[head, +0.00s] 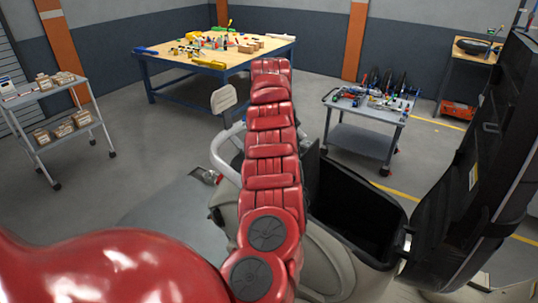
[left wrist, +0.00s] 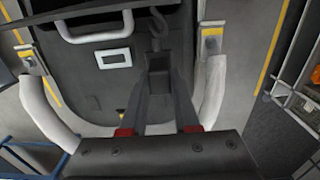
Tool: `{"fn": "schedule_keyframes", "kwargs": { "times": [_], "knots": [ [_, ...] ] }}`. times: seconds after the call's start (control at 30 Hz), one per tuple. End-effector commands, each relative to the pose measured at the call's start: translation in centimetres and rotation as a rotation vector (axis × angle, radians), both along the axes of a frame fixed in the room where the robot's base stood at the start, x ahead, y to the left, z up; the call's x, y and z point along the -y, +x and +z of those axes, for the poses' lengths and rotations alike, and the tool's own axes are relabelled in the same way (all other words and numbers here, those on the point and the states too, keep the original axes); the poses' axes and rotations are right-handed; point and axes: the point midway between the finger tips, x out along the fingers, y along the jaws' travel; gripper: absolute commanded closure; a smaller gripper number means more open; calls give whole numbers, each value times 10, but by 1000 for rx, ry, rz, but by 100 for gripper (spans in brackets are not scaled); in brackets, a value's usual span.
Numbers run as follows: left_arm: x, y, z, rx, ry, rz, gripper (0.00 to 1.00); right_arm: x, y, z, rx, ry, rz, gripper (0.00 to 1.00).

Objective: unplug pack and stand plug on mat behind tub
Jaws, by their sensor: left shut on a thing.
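In the left wrist view my left gripper (left wrist: 160,70) is shut on a small dark thing, with a dark hook-like curve (left wrist: 156,28) just beyond it. I cannot tell for sure that it is the plug. Behind it is a dark panel (left wrist: 95,85) with a white-framed rectangle and a pale handle, perhaps the pack. In the head view a deep black open tub (head: 398,218) sits in a pale grey machine body (head: 335,265). A flat darker grey patch (head: 165,212) on the floor may be the mat. Red arm parts hide the middle, and neither gripper shows there.
A tall black panel (head: 470,150) stands open right of the tub. A pale curved bar (head: 222,155) is left of centre. A blue-legged workbench (head: 165,68), a small grey cart (head: 362,138) and a shelf cart (head: 75,130) stand farther back. Floor at left is clear.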

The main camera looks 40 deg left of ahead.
Motion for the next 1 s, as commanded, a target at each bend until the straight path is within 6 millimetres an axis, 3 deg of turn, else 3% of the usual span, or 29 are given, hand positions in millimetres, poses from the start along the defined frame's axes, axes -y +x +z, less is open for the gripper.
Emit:
{"fn": "schedule_keyframes", "kwargs": {
  "times": [1.0],
  "knots": [
    [0, 0, -15, 0, 0, 0, 100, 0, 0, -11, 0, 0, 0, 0]
  ]
}}
